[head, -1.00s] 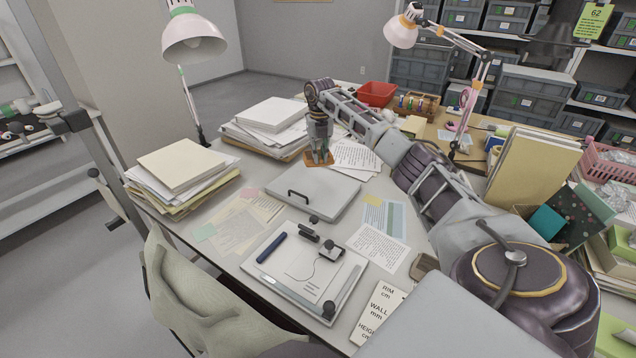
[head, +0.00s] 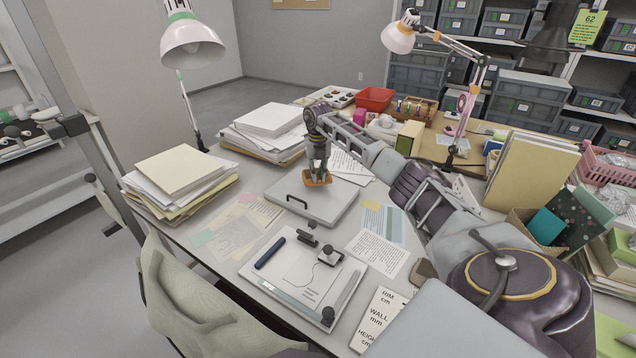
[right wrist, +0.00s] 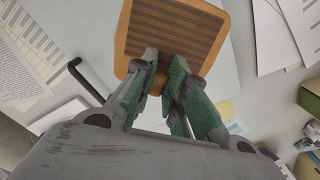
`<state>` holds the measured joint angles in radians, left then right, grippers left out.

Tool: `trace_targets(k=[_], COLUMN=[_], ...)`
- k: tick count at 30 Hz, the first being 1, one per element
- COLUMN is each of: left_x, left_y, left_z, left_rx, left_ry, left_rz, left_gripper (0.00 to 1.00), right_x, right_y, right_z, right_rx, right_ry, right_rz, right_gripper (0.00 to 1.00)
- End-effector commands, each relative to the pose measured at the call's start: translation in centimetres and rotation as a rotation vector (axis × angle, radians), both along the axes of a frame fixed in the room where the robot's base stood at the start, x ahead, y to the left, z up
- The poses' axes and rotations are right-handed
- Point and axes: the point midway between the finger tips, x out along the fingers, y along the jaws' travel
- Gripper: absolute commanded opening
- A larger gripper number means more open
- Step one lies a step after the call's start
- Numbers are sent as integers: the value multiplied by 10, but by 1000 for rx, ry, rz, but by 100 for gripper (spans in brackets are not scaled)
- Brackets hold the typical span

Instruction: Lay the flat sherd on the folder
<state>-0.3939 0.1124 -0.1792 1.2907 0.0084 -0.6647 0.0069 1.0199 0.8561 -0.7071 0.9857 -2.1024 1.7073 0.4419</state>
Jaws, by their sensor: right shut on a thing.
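The flat sherd (head: 318,181) is an orange-brown square tile. In the right wrist view the sherd (right wrist: 176,30) shows a dark ribbed face inside an orange rim. My right gripper (head: 318,169) is shut on its near edge. The folder is the flat grey slab with a black handle (head: 335,207) in the middle of the desk. The sherd is over the folder's far part; whether it touches is unclear. Part of the folder (right wrist: 222,85) also shows behind the sherd in the right wrist view. My left gripper is not in view.
Paper stacks (head: 265,122) stand behind and to the left of the folder. A board (head: 300,290) with a dark blue pen and small devices lies in front. Loose sheets (head: 378,250) lie to the right. Desk lamps (head: 192,42) rise at both sides.

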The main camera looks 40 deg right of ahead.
Motion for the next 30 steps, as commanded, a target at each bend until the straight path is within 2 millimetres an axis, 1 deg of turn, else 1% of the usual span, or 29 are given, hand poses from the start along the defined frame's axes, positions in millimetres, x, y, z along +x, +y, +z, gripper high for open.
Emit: trace_targets(k=[4,8,12,14,20,28,29,30], left_x=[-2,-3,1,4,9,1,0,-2], left_y=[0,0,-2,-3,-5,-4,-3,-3], left_z=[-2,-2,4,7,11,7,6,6], left_rx=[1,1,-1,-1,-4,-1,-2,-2], left_ry=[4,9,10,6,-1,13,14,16], left_rz=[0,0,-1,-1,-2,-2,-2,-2], left_gripper=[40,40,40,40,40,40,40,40], right_x=[0,0,0,0,0,0,0,0], right_y=[0,0,1,1,0,0,0,0], right_z=[-5,-18,-32,-35,-37,-40,-40,-40], right_rx=[0,1,1,1,0,0,0,0], right_ry=[0,0,0,0,-1,0,0,0], right_rz=[0,0,1,1,1,0,0,0], right_gripper=[0,0,0,0,0,0,16,21])
